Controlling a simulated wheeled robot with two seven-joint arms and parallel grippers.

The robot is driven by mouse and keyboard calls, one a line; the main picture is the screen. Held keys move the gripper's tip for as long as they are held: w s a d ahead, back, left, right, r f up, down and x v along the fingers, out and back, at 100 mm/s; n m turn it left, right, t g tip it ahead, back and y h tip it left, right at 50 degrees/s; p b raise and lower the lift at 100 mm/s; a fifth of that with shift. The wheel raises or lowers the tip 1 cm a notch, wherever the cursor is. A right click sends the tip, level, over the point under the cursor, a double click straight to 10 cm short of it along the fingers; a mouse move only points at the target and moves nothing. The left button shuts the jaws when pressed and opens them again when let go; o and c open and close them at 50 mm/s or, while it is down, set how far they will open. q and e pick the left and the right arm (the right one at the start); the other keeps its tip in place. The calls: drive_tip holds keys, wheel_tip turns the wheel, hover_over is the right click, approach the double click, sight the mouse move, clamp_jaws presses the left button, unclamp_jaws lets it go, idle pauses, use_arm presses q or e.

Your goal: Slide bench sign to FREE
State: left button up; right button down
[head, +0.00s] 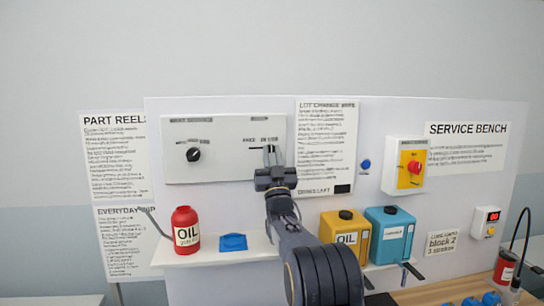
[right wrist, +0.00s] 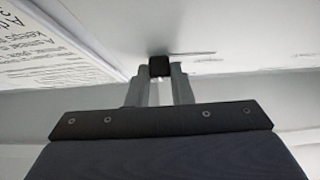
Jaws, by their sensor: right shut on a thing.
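The bench sign is a slider on a white panel (head: 215,165) on the wall board, with a dark slot line (head: 255,148) under small lettering that seems to read FREE at left and IN USE at right. My right gripper (head: 270,153) reaches up to the right part of this slot and covers its end. In the right wrist view my right gripper (right wrist: 160,74) is shut on a small black slider knob (right wrist: 159,65), which sits between the fingertips against the pale panel. The knob is hidden behind the fingers in the head view. My left gripper is not in view.
A black rotary knob (head: 193,154) sits left on the same panel. Below, a shelf (head: 215,253) carries a red oil can (head: 186,232), a yellow can (head: 345,228) and a blue can (head: 391,236). A yellow box with a red switch (head: 414,167) is at right.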

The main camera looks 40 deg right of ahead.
drive_tip(key=w+a+b, duration=0.1)
drive_tip(key=a+b, duration=0.2)
drive_tip(key=w+a+b, duration=0.1)
drive_tip(key=a, duration=0.1)
drive_tip(key=shift+w+f, duration=0.2)
drive_tip(key=shift+w, duration=0.15)
drive_tip(key=shift+w+a+r, duration=0.1)
drive_tip(key=shift+w+a, duration=0.1)
drive_tip(key=shift+a, duration=0.1)
drive_tip(key=shift+r, duration=0.1)
drive_tip(key=c, duration=1.3)
unclamp_jaws()
drive_tip(key=shift+w+a, duration=0.1)
